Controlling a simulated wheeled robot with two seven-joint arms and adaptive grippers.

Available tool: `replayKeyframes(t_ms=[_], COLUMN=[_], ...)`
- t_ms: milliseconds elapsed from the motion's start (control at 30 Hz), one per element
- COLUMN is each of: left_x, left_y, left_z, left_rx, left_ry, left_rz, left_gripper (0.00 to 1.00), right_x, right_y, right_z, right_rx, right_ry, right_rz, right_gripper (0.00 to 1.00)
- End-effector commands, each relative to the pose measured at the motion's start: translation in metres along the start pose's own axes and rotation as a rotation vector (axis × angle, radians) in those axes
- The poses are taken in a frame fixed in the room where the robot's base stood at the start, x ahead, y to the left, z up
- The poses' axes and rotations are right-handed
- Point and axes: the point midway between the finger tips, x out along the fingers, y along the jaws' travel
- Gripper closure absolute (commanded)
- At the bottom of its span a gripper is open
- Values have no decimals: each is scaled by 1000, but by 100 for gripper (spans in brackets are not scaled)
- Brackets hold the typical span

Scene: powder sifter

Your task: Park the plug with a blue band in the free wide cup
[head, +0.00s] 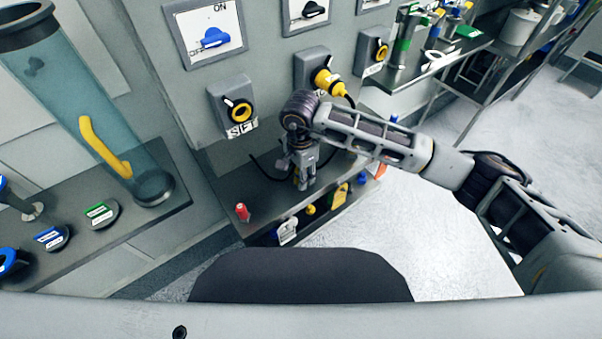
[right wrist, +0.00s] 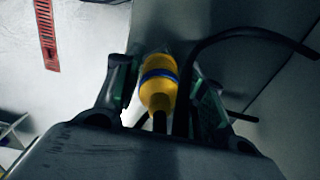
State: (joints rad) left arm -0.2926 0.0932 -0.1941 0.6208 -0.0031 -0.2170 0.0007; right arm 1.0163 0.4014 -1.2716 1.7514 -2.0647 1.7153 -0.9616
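The yellow plug with a blue band (right wrist: 158,85) is between the fingers of my right gripper (right wrist: 165,75) in the right wrist view, with a black cable at its near end. The fingers appear closed on it, though a thin gap seems to show on its right side. In the head view my right gripper (head: 304,178) points down over the dark bench, and hides the plug. A black cable (head: 262,170) curves left of it. I cannot make out the free wide cup in either view. My left gripper is out of view.
A yellow plug (head: 325,79) with a cable sits in a wall socket. A red item (head: 242,212) stands at the bench's front left corner. Small coloured items line the bench front. A clear tube (head: 95,100) stands on the left shelf. Open floor (head: 440,240) lies right.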

Motion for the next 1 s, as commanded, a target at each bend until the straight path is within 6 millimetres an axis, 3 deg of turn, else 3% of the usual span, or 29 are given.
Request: replayKeyframes(t_ms=[300,400,567,1000], left_x=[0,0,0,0], left_y=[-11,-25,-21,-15], left_z=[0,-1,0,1], left_rx=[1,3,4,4], left_ry=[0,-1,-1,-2], left_rz=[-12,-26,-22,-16], left_gripper=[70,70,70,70], right_x=[0,0,-5,-47], right_y=[0,0,0,0], right_z=[0,0,0,0], right_rx=[0,0,0,0], right_ry=[0,0,0,1], right_rz=[0,0,-1,-2], right_gripper=[46,46,46,46])
